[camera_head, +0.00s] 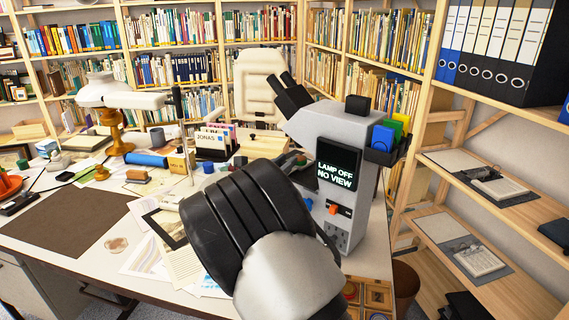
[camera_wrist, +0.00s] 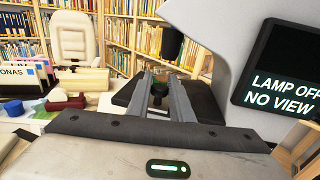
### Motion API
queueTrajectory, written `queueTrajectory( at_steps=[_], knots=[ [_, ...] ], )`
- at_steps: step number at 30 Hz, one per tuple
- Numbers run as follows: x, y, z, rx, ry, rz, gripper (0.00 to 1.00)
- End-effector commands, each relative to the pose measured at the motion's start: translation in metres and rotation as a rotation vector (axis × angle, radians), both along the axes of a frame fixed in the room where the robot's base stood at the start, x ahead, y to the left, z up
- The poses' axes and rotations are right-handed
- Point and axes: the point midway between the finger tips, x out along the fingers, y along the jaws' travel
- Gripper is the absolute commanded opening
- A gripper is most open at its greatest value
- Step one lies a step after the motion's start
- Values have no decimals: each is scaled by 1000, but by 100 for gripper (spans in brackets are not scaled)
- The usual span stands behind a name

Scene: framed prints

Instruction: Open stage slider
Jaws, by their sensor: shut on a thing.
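The microscope (camera_head: 335,135) is a grey body with black eyepieces and a screen (camera_head: 338,163) reading "LAMP OFF NO VIEW". The screen also shows at the right of the wrist view (camera_wrist: 285,85). Under the microscope head, a dark flat stage (camera_wrist: 205,101) shows in the wrist view, below a black objective (camera_wrist: 172,42). My gripper (camera_wrist: 160,80) reaches over the stage, its two grey fingers shut on a small dark knob (camera_wrist: 158,91). In the head view my arm hides the gripper and stage. How far the slider stands open I cannot tell.
An orange switch (camera_head: 340,210) is on the microscope's front. A white chair (camera_head: 258,80) and bookshelves stand behind. Shelves (camera_head: 485,190) line the right side.

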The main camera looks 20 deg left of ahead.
Motion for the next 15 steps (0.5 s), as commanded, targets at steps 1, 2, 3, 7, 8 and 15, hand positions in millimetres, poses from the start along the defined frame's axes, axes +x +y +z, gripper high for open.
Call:
queueTrajectory(
  at_steps=[1,2,3,7,8,15],
  knots=[
    [-4,2,0,0,1,1,0],
    [-8,4,1,0,2,3,0],
    [-15,8,1,1,3,4,0],
    [-47,20,2,-1,3,5,0],
    [-54,23,2,-2,5,6,0],
    [-94,37,0,0,3,2,0]
  ],
)
